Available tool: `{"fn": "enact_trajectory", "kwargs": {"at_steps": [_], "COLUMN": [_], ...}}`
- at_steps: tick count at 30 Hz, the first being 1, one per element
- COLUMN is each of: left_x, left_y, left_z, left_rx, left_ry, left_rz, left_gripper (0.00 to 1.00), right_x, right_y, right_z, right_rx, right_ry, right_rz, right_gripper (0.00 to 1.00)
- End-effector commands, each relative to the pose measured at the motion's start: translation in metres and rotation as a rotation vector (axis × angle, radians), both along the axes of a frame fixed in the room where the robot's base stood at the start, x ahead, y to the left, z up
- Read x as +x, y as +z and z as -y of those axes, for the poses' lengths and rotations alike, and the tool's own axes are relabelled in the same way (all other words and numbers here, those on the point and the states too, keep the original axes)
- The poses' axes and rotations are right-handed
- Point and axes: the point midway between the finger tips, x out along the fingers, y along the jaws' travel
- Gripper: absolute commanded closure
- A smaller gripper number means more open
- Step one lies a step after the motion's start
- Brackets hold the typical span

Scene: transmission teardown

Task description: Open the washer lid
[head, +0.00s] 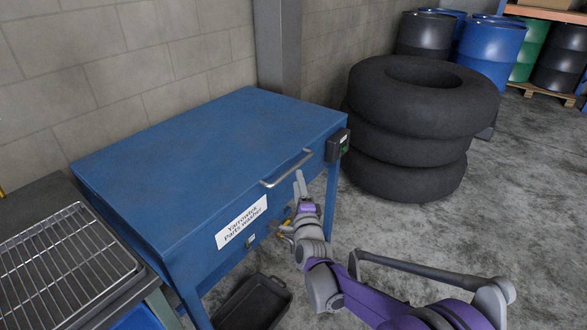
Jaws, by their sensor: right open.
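The parts washer (187,255) is a blue metal cabinet with a white label on its front. Its flat blue lid (210,140) is shut, lying level on top. A silver bar handle (287,171) sits at the lid's front edge, towards the right. My right gripper (291,206) is open and empty, in front of the washer just below the handle. One finger points up near the handle's right part; whether it touches the handle I cannot tell. The gripper hides part of the washer's front. My left gripper is not in view.
A black switch box (338,145) is on the washer's right corner. A wire rack (65,265) stands at left, and a black tray (254,304) lies below the washer. Stacked tires (415,125) stand to the right. A block wall is behind; the floor at right is clear.

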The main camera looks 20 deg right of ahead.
Motion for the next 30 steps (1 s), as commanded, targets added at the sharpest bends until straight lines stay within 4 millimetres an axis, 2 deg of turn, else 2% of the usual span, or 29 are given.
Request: {"fn": "enact_trajectory", "kwargs": {"at_steps": [3, 10, 15, 23, 30], "left_x": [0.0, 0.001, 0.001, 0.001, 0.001], "left_y": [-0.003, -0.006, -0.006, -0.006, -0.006], "left_z": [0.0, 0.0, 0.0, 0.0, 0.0], "left_rx": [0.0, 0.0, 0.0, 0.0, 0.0], "left_ry": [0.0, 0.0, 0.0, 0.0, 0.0], "left_rz": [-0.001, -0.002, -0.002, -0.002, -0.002], "left_gripper": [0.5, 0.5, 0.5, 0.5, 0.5], "right_x": [0.025, 0.057, 0.066, 0.067, 0.067], "right_y": [0.002, 0.007, 0.009, 0.009, 0.009], "right_z": [0.004, 0.008, 0.009, 0.009, 0.009], "right_rx": [-0.002, -0.003, -0.002, -0.002, -0.003], "right_ry": [-0.001, 0.0, 0.0, 0.0, 0.0], "right_rz": [-0.001, -0.001, -0.001, -0.002, -0.002], "right_gripper": [0.53, 0.53, 0.53, 0.53, 0.96]}}
